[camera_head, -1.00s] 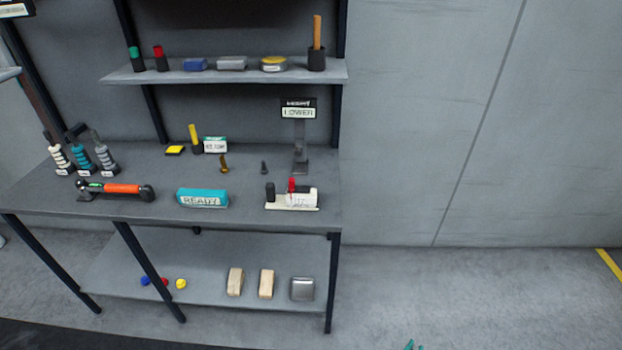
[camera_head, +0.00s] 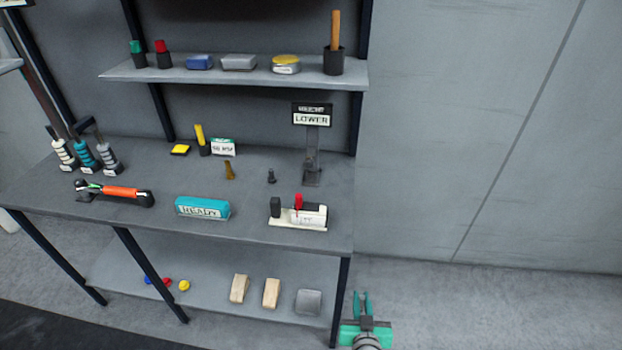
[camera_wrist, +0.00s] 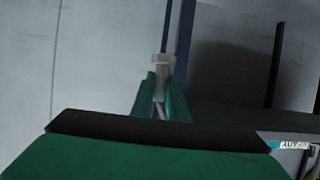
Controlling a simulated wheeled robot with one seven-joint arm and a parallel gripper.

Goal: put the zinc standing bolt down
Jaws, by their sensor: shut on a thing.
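My gripper (camera_head: 362,303) has green fingers and is low at the right, beyond the bench's right front leg. In the wrist view my gripper (camera_wrist: 160,95) is shut on a small pale grey bolt (camera_wrist: 162,61). Its wider head shows above the fingertips, and its shank is partly hidden between them. In the head view the bolt cannot be made out. On the grey workbench (camera_head: 150,215) stand a brass-coloured bolt (camera_head: 229,171) and a dark bolt (camera_head: 271,176), apart from each other.
A LOWER sign (camera_head: 311,118) on a post stands behind a white block fixture (camera_head: 300,214). A teal READY box (camera_head: 202,208) and an orange-handled tool (camera_head: 118,193) lie along the front. An upper shelf (camera_head: 150,75) overhangs the back. Floor at the right is clear.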

